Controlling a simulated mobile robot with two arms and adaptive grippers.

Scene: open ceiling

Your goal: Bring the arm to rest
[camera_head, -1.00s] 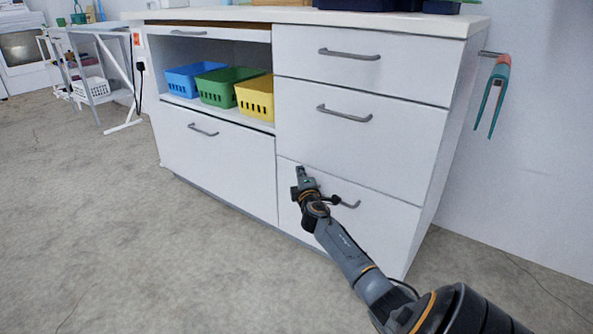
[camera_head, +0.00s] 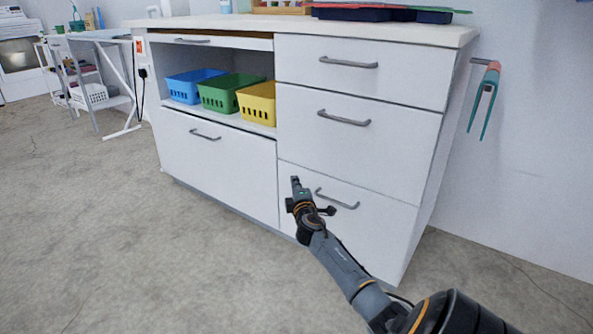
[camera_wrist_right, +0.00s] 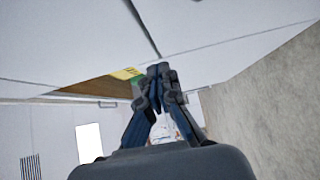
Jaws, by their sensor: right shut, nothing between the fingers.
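My right arm reaches in from the bottom right of the head view. Its gripper (camera_head: 295,181) is in front of the lower part of the white cabinet (camera_head: 225,180), just left of the bottom right drawer's handle (camera_head: 337,198). In the wrist view the two fingers of the right gripper (camera_wrist_right: 158,70) meet at their tips, with nothing between them. I cannot tell from the head view how far the gripper is from the cabinet front. My left gripper is not in view.
Blue (camera_head: 190,86), green (camera_head: 225,92) and yellow (camera_head: 257,102) baskets sit on the cabinet's open shelf. Dark trays (camera_head: 375,13) lie on top. A cart (camera_head: 100,85) stands at the left. The floor (camera_head: 120,240) in front is clear.

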